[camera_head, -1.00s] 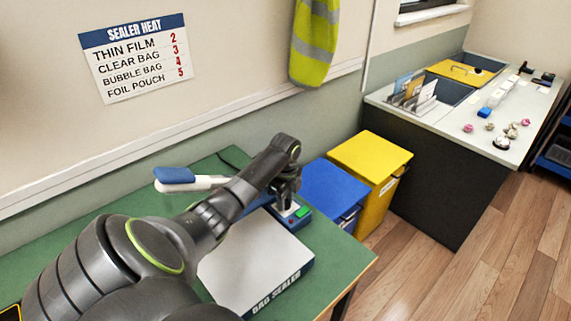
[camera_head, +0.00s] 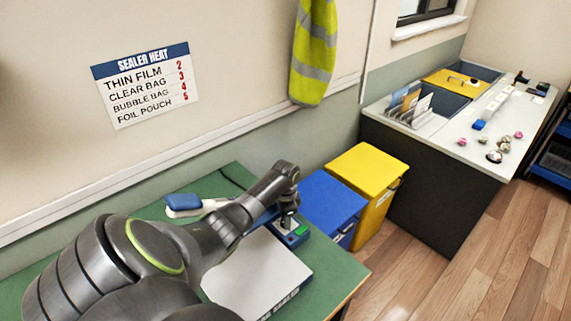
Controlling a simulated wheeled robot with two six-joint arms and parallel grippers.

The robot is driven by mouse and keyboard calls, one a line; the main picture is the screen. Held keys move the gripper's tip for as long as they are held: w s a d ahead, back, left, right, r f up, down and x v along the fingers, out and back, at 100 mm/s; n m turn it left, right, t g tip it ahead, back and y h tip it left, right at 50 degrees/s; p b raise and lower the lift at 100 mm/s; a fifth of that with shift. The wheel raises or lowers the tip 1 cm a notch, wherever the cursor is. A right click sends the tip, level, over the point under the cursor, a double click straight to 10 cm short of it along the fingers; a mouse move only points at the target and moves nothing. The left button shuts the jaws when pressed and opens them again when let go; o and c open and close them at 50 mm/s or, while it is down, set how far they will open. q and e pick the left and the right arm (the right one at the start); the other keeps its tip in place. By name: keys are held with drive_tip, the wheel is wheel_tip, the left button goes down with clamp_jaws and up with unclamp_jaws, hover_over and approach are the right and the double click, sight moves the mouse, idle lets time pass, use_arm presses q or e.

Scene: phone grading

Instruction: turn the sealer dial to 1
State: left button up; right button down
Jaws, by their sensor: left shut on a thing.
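The bag sealer (camera_head: 262,268) is a white box with a blue control end, lying on the green table. A green button (camera_head: 300,231) shows on the blue control panel (camera_head: 292,240). A blue-tipped white lever (camera_head: 183,204) sticks out to the left behind my arm. My left gripper (camera_head: 287,224) points down at the control panel and is shut on the sealer dial, which its fingers hide. The dial's number and pointer cannot be read. My right gripper is not in view.
A wall sign (camera_head: 145,84) lists sealer heats: thin film 2, clear bag 3, bubble bag 4, foil pouch 5. A blue bin (camera_head: 331,204) and a yellow bin (camera_head: 368,170) stand right of the green table (camera_head: 228,176). A grey counter (camera_head: 440,138) holds small items.

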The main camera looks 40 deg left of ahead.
use_arm(q)
drive_tip(key=shift+n, duration=0.6)
drive_tip(key=o, duration=1)
drive_tip(key=shift+c, duration=0.2)
drive_tip(key=shift+r, duration=0.1)
wheel_tip(320, 180, up, 17)
drive_tip(key=b, duration=0.2)
drive_tip(key=shift+b, duration=0.3)
